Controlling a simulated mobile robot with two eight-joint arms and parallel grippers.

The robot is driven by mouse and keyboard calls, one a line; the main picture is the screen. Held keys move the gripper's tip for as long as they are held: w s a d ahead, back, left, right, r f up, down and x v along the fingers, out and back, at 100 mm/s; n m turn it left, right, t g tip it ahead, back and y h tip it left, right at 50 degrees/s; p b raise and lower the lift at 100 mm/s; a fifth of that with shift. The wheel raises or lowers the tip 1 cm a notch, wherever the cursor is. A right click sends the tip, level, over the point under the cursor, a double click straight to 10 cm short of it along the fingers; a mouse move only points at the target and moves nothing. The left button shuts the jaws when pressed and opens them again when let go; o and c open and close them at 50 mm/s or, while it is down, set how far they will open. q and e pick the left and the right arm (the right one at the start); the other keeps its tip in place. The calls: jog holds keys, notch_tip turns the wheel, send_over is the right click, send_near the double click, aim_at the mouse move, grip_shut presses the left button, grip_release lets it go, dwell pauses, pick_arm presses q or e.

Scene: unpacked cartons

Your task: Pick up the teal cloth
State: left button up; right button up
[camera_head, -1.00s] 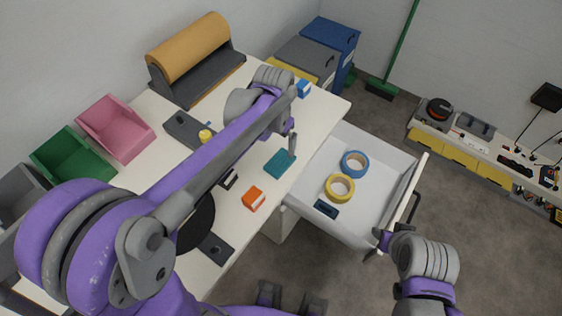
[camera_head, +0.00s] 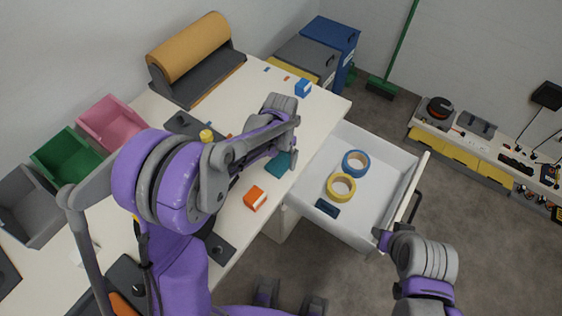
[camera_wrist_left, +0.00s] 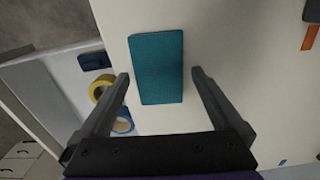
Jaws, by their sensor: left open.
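The teal cloth (camera_head: 279,165) lies flat on the white table near its right edge, partly behind my left arm in the head view. In the left wrist view the teal cloth (camera_wrist_left: 158,67) is a folded rectangle. My left gripper (camera_wrist_left: 160,75) is open and empty. Its fingers show on either side of the cloth, apart from it; the height above it is hard to judge. My right gripper (camera_head: 379,241) is by the front of the open drawer, near its handle; its jaws are too small to read.
The open white drawer (camera_head: 352,222) holds blue tape (camera_head: 355,158), yellow tape (camera_head: 341,182) and a dark blue item (camera_head: 327,208). Bins and a paper roll stand along the wall.

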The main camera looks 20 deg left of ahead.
aim_at(281, 161)
pick_arm(q)
jog(key=shift+f, duration=0.45)
jog(key=shift+c, duration=0.3)
jog(key=c, duration=1.1)
notch_tip(281, 161, up, 10)
jog(key=shift+r, duration=0.1)
